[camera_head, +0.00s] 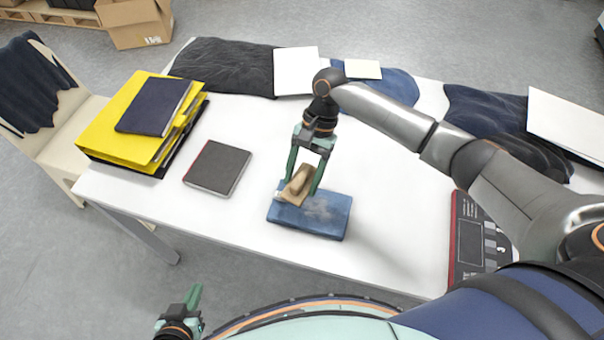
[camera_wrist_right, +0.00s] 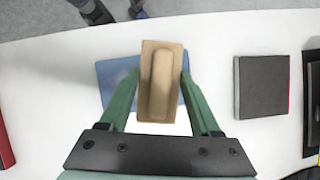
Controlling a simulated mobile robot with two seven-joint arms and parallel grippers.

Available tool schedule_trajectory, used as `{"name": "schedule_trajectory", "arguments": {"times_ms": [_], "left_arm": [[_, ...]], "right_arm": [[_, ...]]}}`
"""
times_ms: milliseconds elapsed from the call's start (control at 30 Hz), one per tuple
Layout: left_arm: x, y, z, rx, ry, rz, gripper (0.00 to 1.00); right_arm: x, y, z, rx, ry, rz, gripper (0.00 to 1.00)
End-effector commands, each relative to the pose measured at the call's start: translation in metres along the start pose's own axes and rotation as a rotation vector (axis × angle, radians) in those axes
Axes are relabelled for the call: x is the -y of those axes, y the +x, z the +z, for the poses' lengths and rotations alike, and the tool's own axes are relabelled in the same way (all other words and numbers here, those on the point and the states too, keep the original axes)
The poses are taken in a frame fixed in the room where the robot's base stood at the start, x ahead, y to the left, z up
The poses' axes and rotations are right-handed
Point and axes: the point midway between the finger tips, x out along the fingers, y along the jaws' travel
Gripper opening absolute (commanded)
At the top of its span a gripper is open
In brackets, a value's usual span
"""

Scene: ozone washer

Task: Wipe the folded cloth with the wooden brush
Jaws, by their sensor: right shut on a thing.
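The folded blue cloth (camera_head: 325,217) lies flat on the white table near its front edge, with a pale worn patch on top. My right gripper (camera_head: 304,187) is shut on the wooden brush (camera_head: 295,187), over the cloth's left part. In the right wrist view the brush (camera_wrist_right: 160,85) sits between the two green fingers and covers the middle of the cloth (camera_wrist_right: 118,82). I cannot tell whether the brush touches the cloth. My left gripper (camera_head: 193,297) is low at the bottom left, away from the table, and only partly in view.
A dark notebook (camera_head: 217,167) lies left of the cloth. Yellow binders (camera_head: 122,134) with a navy book (camera_head: 153,107) are stacked further left. Dark garments (camera_head: 227,66) and white sheets (camera_head: 297,70) line the back. A red-edged dark item (camera_head: 470,245) lies right. The table between is clear.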

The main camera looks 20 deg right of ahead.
Motion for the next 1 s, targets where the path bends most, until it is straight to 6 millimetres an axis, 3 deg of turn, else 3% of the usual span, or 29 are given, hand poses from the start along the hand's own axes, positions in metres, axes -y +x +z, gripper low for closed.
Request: {"name": "schedule_trajectory", "arguments": {"times_ms": [467,700,1000], "left_arm": [[0.000,-0.001,-0.001,0.000,0.000,-0.001,0.00],[0.002,0.020,0.022,0.000,0.001,-0.001,0.00],[0.003,0.031,0.035,0.002,0.001,-0.001,0.00]], "right_arm": [[-0.001,0.026,-0.011,0.002,0.040,-0.023,0.04],[-0.002,0.053,-0.027,0.000,0.037,-0.024,0.04],[-0.002,0.061,-0.031,0.001,0.037,-0.025,0.04]]}}
